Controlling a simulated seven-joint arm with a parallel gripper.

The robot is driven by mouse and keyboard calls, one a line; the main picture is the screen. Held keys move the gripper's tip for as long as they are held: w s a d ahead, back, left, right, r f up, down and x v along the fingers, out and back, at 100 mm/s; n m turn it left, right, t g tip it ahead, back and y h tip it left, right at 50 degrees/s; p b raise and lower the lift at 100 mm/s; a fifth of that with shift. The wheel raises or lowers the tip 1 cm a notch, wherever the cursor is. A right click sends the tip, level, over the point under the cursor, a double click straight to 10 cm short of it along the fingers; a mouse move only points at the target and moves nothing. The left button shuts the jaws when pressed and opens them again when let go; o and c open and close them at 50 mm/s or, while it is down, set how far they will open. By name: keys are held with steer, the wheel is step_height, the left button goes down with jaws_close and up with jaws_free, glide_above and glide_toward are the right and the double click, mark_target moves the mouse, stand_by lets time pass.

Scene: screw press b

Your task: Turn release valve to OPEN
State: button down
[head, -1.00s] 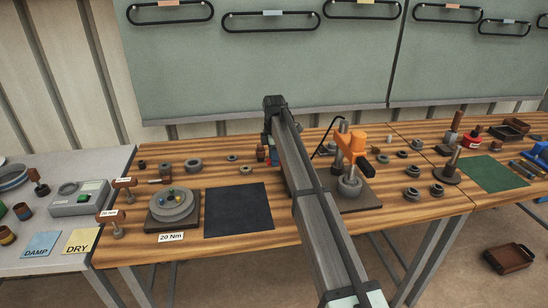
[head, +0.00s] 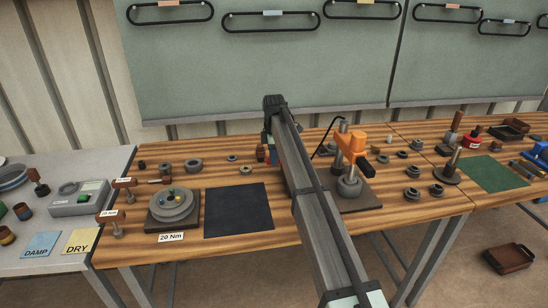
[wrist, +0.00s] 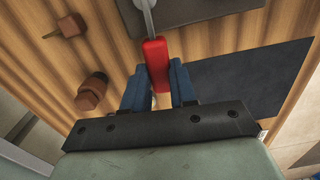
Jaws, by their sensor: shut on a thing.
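A red handle (wrist: 157,62) on a thin grey rod (wrist: 148,17) shows in the wrist view. I take it for the release valve's lever. The rod runs up towards a dark plate (wrist: 200,14) at the top edge. My gripper (wrist: 159,86) has its two blue fingers on either side of the handle's near end and is shut on it. In the head view, a bit of red (head: 260,153) shows beside my gripper, which my own arm mostly hides. The orange-headed press (head: 351,141) stands on a dark base to the right. No OPEN mark is readable.
A black mat (head: 238,210) lies left of my arm, beside a round fixture (head: 172,206) marked 20 Nm. Loose rings and collars (head: 412,171) stand right of the press. In the wrist view, brown wooden-looking pieces (wrist: 92,91) lie left of the fingers.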

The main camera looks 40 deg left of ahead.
steer(key=w+m, duration=0.9)
steer(key=m, duration=0.8)
steer(key=shift+w+d, duration=0.15)
steer(key=shift+w, duration=0.25)
steer(key=shift+d, duration=0.1)
steer(key=c, duration=0.9)
jaws_free()
steer(key=shift+r, duration=0.1)
step_height(320, 180, up, 14)
steer(key=shift+f, duration=0.2)
